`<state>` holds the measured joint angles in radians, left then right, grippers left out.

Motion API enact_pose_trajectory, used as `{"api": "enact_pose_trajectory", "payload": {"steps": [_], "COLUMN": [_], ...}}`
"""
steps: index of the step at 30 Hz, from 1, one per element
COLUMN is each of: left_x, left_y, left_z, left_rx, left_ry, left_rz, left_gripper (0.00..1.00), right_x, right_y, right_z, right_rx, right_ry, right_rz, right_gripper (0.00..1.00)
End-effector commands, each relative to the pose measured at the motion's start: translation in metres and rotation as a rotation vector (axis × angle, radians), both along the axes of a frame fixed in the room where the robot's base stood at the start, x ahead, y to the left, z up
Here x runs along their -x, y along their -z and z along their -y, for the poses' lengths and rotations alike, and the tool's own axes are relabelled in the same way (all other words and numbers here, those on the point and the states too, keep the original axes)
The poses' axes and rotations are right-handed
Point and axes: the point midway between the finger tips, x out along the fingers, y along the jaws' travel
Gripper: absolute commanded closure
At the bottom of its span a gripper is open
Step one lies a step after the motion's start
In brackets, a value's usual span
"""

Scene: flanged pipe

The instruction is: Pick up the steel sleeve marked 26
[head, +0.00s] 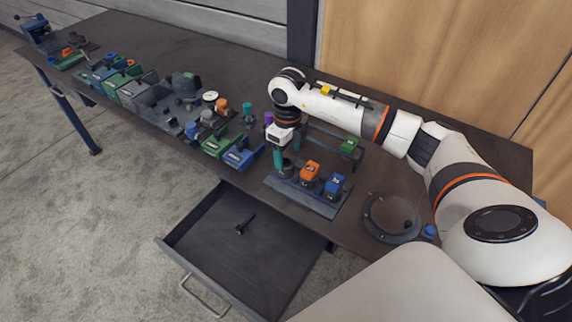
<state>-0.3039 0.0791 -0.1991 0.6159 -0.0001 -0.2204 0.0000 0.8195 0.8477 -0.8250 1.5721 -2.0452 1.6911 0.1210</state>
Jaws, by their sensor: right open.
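A dark tray (318,203) near the table's front edge holds a row of pieces. Its left place has a small grey cylinder (286,170), which may be a steel sleeve; no number is legible on it. An orange piece (310,173) and a blue piece (334,185) stand to its right, with marks too small to read. My right gripper (286,160) points down at the grey cylinder with its teal fingers open. One finger is at the cylinder's left; contact cannot be told. The gripper partly hides that place. My left gripper is out of view.
Green and blue blocks (239,157), dark fixtures and small coloured parts crowd the table (150,38) to the left. A grey flanged ring (391,220) lies at the right.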

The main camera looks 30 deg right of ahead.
Motion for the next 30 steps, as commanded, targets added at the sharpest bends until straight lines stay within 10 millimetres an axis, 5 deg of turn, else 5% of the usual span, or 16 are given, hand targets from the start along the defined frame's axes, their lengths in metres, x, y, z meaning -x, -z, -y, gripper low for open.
{"api": "enact_pose_trajectory", "payload": {"steps": [9,19,30], "left_x": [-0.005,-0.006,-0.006], "left_y": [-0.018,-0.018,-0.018], "left_z": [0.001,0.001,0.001], "left_rx": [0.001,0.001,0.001], "left_ry": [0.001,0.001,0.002], "left_rz": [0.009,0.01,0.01], "left_gripper": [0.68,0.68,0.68], "right_x": [-0.002,-0.003,-0.003], "right_y": [0.043,0.05,0.049], "right_z": [-0.002,-0.002,-0.002], "right_rx": [-0.002,-0.001,-0.002], "right_ry": [0.0,-0.001,-0.001], "right_rz": [-0.005,-0.001,0.0], "right_gripper": [0.34,0.35,0.92]}}
